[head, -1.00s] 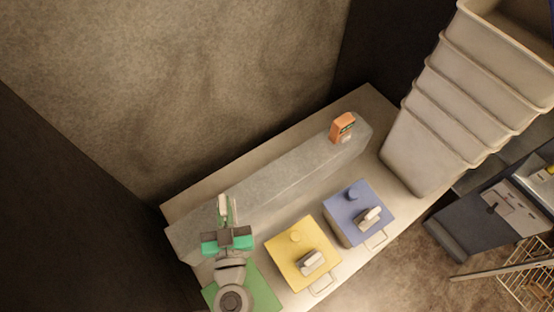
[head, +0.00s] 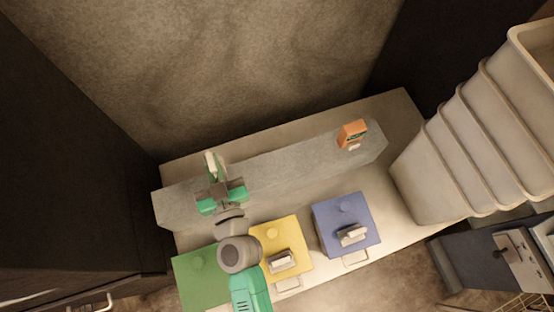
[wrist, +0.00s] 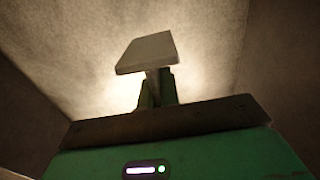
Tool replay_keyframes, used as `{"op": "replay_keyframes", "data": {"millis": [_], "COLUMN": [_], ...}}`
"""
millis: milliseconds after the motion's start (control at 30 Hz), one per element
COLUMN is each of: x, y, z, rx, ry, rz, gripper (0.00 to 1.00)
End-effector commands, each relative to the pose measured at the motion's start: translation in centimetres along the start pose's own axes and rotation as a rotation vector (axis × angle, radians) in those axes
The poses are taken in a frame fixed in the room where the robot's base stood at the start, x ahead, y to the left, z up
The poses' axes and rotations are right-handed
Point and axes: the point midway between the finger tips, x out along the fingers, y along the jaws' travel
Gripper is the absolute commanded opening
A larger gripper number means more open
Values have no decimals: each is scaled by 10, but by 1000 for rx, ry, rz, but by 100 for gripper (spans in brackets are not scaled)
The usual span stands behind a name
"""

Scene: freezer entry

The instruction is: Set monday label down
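My gripper (head: 214,172) is over the left part of a long grey ledge (head: 285,168) in the head view. Its fingers are closed on a small pale label (head: 210,161), taken to be the monday label. In the wrist view the label (wrist: 148,52) is a pale, slightly tilted plate on a stem between the green fingers (wrist: 158,90). No writing on it is legible. Whether it touches the ledge cannot be told; no contact shows in the wrist view.
A green box (head: 200,278), a yellow box (head: 290,236) and a blue box (head: 345,215) stand in front of the ledge. The yellow and blue ones bear pale blocks. An orange item (head: 352,133) sits at the ledge's right end. Stacked grey bins (head: 430,175) stand at right.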

Motion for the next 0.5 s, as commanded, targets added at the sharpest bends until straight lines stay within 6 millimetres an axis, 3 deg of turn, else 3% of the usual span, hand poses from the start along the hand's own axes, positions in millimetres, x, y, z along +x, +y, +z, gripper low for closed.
{"op": "replay_keyframes", "data": {"millis": [233,400,500], "x": [0,0,0], "y": [0,-1,-1], "z": [5,50,63], "rx": [0,1,0], "ry": [0,0,0], "rz": [0,-1,-1], "gripper": [0,0,0]}}
